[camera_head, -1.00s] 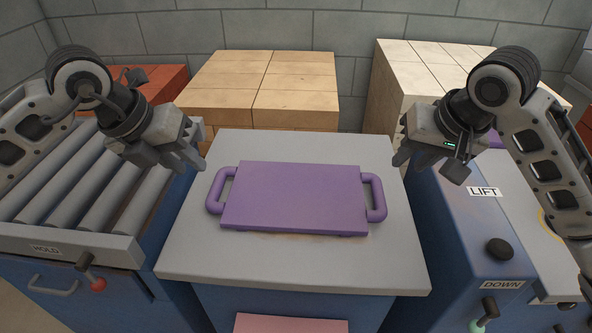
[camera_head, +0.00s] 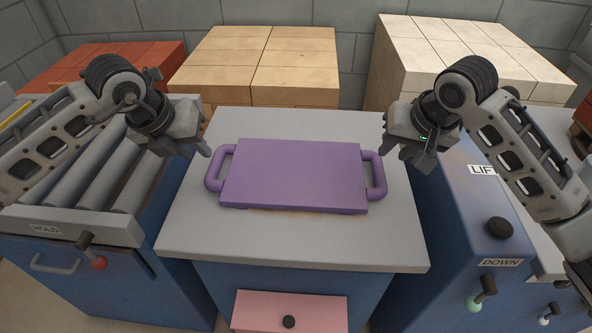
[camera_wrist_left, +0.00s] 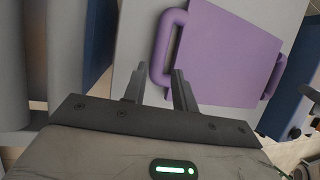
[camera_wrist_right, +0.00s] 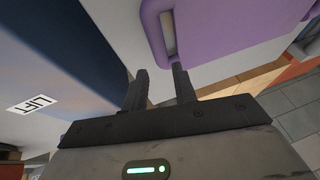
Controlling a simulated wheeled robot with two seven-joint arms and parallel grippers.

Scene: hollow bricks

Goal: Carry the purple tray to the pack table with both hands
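The purple tray (camera_head: 293,176) lies flat on a grey-topped table (camera_head: 290,239), with a loop handle at each short side. My left gripper (camera_head: 208,152) is above and just outside the tray's left handle (camera_head: 215,168), open and empty. In the left wrist view its two fingers (camera_wrist_left: 158,88) are apart, beside the handle (camera_wrist_left: 163,48). My right gripper (camera_head: 384,155) is above and just outside the right handle (camera_head: 376,175), open and empty. In the right wrist view its fingers (camera_wrist_right: 158,88) are apart, near the handle (camera_wrist_right: 157,30). No part named pack table is identifiable.
A roller conveyor (camera_head: 85,175) labelled HOLD stands left. A blue cabinet (camera_head: 452,215) with LIFT and DOWN labels, a black knob (camera_head: 499,228) and levers stands right. Tan (camera_head: 262,65), red (camera_head: 100,65) and cream (camera_head: 460,60) block stacks stand behind. A pink drawer (camera_head: 289,314) is below the table.

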